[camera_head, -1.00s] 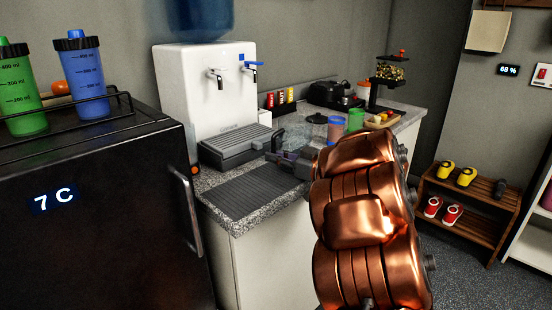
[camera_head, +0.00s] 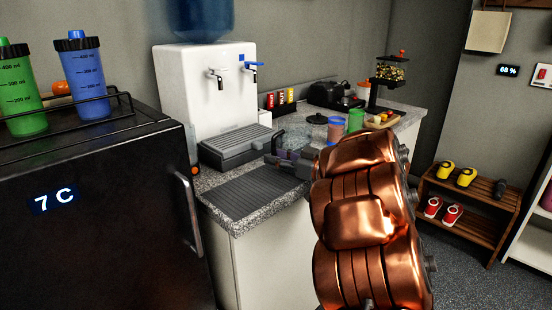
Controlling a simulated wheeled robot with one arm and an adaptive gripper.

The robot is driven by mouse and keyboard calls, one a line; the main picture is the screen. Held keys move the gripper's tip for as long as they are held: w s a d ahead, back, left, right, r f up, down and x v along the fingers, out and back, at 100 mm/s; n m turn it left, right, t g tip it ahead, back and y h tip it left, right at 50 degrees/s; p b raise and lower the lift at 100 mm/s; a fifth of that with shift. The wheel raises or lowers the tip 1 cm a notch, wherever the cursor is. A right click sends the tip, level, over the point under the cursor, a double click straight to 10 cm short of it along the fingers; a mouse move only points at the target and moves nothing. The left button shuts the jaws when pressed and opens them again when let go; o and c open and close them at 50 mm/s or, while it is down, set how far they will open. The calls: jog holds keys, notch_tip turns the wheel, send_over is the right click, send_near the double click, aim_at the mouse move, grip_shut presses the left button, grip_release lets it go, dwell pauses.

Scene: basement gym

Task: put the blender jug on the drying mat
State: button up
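The drying mat (camera_head: 250,192), a dark ribbed rectangle, lies bare on the near left of the speckled counter. My copper-coloured arm fills the lower middle right and hides part of the counter. My gripper (camera_head: 283,160), dark grey, reaches left from behind it, low over the counter just beyond the mat's back right corner. A dark-lidded clear vessel (camera_head: 317,131), possibly the blender jug, stands behind the gripper, its lower part hidden. I cannot make out clearly what is between the fingers, or whether they are open or shut.
A white water dispenser (camera_head: 206,90) with a grey drip tray (camera_head: 236,146) stands behind the mat. A blue cup (camera_head: 336,129) and a green cup (camera_head: 355,119) stand right of the lidded vessel. A black fridge (camera_head: 110,220) borders the counter at left.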

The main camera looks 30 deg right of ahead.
jog(key=v, duration=1.1)
jog(key=shift+s+p, duration=0.35)
jog(key=shift+p, duration=0.05)
jog(key=shift+s+d, duration=0.1)
jog(key=shift+d, duration=0.05)
